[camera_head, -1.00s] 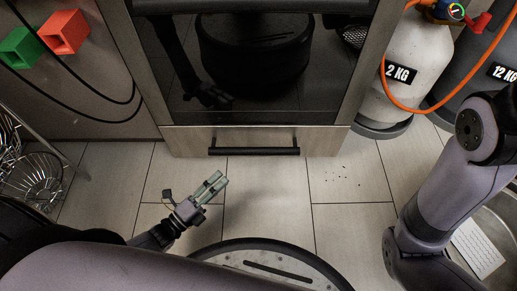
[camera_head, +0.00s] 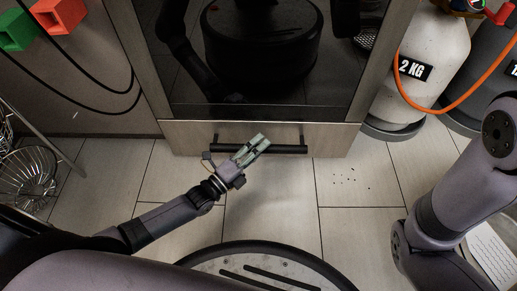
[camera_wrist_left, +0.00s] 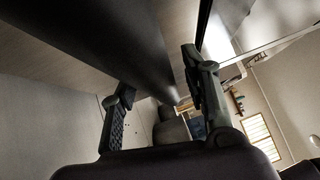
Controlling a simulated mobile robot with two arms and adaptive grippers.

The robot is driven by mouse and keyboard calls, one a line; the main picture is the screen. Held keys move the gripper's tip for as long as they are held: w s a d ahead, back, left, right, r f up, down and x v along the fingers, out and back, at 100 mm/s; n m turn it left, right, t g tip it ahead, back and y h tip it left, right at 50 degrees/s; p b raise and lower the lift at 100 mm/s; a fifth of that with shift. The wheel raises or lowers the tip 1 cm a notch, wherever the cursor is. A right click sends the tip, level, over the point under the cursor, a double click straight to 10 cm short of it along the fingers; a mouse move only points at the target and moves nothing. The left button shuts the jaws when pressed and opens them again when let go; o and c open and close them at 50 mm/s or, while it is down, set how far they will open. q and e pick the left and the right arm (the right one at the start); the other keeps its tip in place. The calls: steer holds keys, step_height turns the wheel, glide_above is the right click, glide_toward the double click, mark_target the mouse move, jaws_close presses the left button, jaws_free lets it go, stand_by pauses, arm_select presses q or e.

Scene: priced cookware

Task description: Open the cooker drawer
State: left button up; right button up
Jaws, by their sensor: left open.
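The cooker drawer (camera_head: 182,136) is a pale wood-like front panel below the dark glass door, and it looks shut. Its black bar handle (camera_head: 290,149) runs across the middle. My left gripper (camera_head: 264,142) is at the handle, its fingertips overlapping the bar in the head view and hiding part of it. In the left wrist view the dark bar (camera_wrist_left: 95,35) looms large, reaching in toward the gap between the two spread fingers (camera_wrist_left: 155,85). The fingers are open; I cannot tell whether they touch the bar. My right gripper is out of view.
The glass cooker door (camera_head: 345,80) is above the drawer. Gas cylinders (camera_head: 425,65) stand to the right, with an orange hose. A wire rack (camera_head: 30,175) is at the left. The tiled floor (camera_head: 270,205) before the drawer is clear except for small dark specks.

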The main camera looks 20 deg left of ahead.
arm_select(q)
steer(key=shift+c, duration=0.3)
jaws_close()
stand_by(0.6)
